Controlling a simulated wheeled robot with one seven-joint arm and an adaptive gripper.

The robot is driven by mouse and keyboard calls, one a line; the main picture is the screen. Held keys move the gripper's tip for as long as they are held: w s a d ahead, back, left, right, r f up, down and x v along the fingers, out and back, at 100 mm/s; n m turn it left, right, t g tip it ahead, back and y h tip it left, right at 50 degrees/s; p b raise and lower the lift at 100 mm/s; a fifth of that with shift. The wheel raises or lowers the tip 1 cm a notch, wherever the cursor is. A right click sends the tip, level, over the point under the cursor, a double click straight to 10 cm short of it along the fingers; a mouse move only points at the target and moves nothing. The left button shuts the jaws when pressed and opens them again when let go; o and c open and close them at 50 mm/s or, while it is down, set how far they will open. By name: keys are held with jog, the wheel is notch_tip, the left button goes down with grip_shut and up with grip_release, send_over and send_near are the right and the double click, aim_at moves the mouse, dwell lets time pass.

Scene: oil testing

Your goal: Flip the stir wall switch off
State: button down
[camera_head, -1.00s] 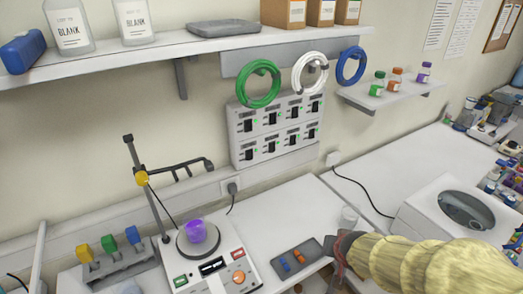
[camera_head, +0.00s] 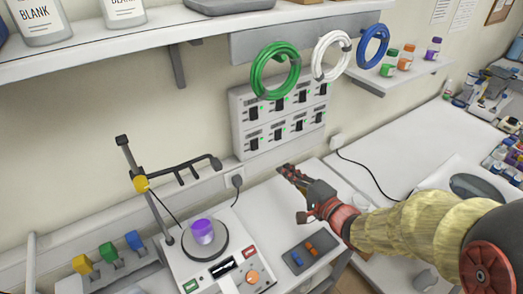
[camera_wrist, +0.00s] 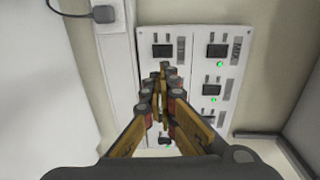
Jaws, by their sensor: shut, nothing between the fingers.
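The wall switch panel (camera_head: 238,125) is a pale box with two rows of black switches and small green lights. Its labels are too small to read, so I cannot tell which switch is stir. My gripper (camera_head: 284,169) is shut and empty, just below the panel's lower edge in the head view. In the wrist view the panel (camera_wrist: 188,74) is ahead of my closed fingertips (camera_wrist: 166,80). One black switch (camera_wrist: 163,50) shows past the tips, and two others (camera_wrist: 217,50) (camera_wrist: 211,90) show to the right. The fingers hide part of the panel, and contact cannot be told.
Green (camera_head: 276,70), white (camera_head: 331,56) and blue (camera_head: 373,46) hose coils hang above the panel. A stirrer (camera_head: 216,268) with a purple-filled vessel (camera_head: 202,230) and a stand (camera_head: 150,195) are at left. A plug (camera_head: 237,182) is below the panel.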

aim_at(256, 148)
dwell(0.3)
jog(key=b+x, duration=0.2)
jog(key=x, duration=1.2)
jog(key=shift+b, duration=0.4)
jog(key=shift+a+p, duration=0.1)
jog(key=shift+p, duration=0.25)
jog(key=shift+w+a+f, duration=0.1)
jog(key=shift+w+f, duration=0.1)
jog(key=shift+f, duration=0.05)
jog(key=shift+r, duration=0.1)
